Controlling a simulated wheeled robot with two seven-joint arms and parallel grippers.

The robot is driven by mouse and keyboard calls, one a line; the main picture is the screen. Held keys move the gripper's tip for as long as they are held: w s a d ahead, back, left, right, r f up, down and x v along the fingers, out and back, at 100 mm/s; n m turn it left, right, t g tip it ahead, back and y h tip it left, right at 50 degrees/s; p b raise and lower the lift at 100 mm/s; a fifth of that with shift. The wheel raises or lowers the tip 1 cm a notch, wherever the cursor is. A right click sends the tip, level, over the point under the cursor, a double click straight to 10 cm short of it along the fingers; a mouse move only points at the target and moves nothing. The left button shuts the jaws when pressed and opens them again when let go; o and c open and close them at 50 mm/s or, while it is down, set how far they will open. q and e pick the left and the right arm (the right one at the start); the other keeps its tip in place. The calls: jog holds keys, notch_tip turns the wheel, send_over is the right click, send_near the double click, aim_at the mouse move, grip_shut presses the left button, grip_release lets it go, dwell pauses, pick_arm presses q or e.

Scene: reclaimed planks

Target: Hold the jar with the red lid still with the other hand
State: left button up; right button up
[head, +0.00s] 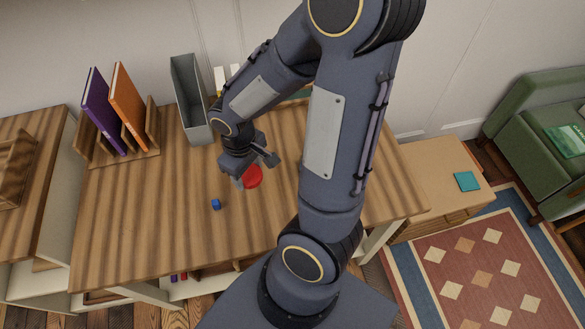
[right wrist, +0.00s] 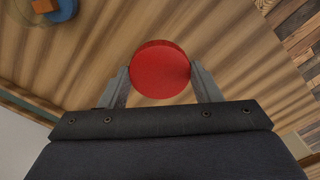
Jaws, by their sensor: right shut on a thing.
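The jar's red lid (head: 253,177) shows on the wooden table, left of my big arm link in the head view. The red lid (right wrist: 160,68) is seen from above in the right wrist view, and the jar's body below it is hidden. My right gripper (head: 257,171) is at the jar, one finger on each side. In the right wrist view the fingers of the right gripper (right wrist: 161,86) are shut on the jar, just under the lid's edge. My left gripper is in neither view.
A rack with a purple book (head: 103,112) and an orange book (head: 128,108), and a grey file box (head: 191,98), stand along the back. A blue round thing (right wrist: 62,10) shows in the wrist view.

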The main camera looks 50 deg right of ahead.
jog(key=w+a+f, duration=0.2)
jog(key=w+a, duration=0.2)
jog(key=w, duration=0.3)
jog(key=w+a+f, duration=0.1)
jog(key=w+a, duration=0.3)
jog(key=w, duration=0.3)
jog(key=shift+w+f+m, duration=0.15)
jog(key=shift+f+m, duration=0.25)
jog(key=shift+a, duration=0.1)
